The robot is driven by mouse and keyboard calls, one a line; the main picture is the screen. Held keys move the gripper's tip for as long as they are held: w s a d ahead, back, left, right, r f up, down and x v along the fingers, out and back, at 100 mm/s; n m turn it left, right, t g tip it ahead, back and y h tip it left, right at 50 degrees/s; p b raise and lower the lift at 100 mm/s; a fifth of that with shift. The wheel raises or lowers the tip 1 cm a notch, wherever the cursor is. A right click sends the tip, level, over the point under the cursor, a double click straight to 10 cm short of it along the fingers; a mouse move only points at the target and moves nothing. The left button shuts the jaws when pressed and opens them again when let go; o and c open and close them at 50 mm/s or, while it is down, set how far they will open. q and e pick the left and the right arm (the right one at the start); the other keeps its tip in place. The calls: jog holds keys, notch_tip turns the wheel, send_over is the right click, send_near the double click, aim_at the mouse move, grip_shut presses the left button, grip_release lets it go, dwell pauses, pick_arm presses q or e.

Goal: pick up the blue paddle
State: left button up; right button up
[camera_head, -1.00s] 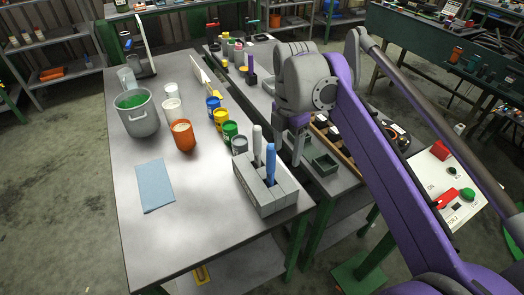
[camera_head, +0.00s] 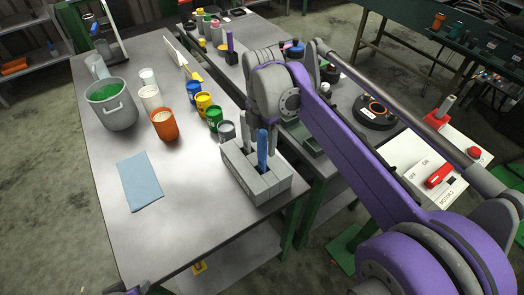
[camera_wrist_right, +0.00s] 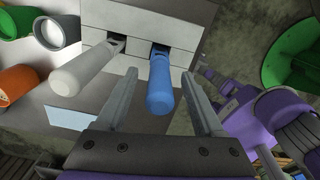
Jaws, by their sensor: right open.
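The blue paddle (camera_head: 262,150) stands upright in the grey block holder (camera_head: 262,190) near the table's right edge. In the right wrist view the blue paddle (camera_wrist_right: 160,88) shows its rounded handle end, with its lower part in a slot of the holder (camera_wrist_right: 150,17). My right gripper (camera_head: 262,138) is open above the holder. In the right wrist view its two fingers (camera_wrist_right: 159,75) lie on either side of the blue handle, with gaps on both sides. My left gripper is not visible.
Paint cups, including a grey one (camera_head: 227,131) and a green one (camera_head: 214,118), stand behind the holder. An orange cup (camera_head: 164,125), a grey pot (camera_head: 112,106) and a blue cloth (camera_head: 140,180) are further left. The table front is clear.

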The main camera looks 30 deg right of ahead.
aim_at(262, 159)
jog(key=shift+f, duration=1.3)
grip_shut()
